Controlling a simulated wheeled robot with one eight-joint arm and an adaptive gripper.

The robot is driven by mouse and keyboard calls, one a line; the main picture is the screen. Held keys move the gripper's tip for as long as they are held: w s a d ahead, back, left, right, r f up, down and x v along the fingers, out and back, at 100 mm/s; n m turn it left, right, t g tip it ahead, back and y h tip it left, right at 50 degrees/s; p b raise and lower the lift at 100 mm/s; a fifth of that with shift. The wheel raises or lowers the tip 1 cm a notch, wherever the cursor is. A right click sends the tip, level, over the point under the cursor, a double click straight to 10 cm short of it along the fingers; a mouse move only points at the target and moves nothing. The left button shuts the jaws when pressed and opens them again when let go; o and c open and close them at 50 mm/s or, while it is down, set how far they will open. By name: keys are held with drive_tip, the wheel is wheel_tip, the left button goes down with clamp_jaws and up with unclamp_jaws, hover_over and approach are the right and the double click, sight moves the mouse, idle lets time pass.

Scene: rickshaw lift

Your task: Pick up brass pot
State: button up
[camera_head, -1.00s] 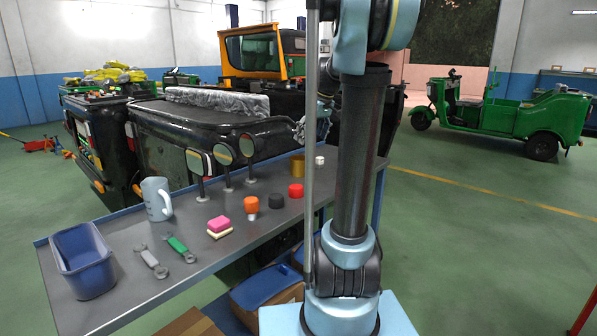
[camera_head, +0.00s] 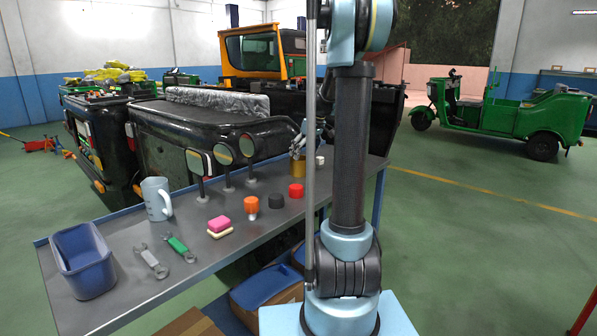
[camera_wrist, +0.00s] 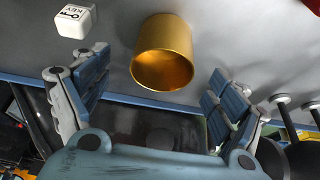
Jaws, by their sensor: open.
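The brass pot (camera_head: 298,168) is a small gold cylinder standing near the far end of the grey workbench (camera_head: 130,240) in the head view. In the wrist view the brass pot (camera_wrist: 165,52) shows its open mouth, and it looks empty. My gripper (camera_head: 298,148) is just above the pot in the head view. In the wrist view my gripper (camera_wrist: 158,95) is open, with one finger on each side of the pot's position and the pot ahead of the fingertips. No contact is visible. The arm column hides part of the area beside the pot.
A white cube marked KEY (camera_wrist: 76,21) lies close to the pot. A mug (camera_head: 157,198), spanners and a blue bin (camera_head: 82,262) occupy the near end.

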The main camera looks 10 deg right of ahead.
sight(299, 164)
drive_tip(key=shift+x, duration=3.55)
drive_tip(key=shift+s+a, duration=0.1)
drive_tip(key=shift+s, duration=0.05)
drive_tip(key=shift+c, duration=0.4)
drive_tip(key=c, duration=1.2)
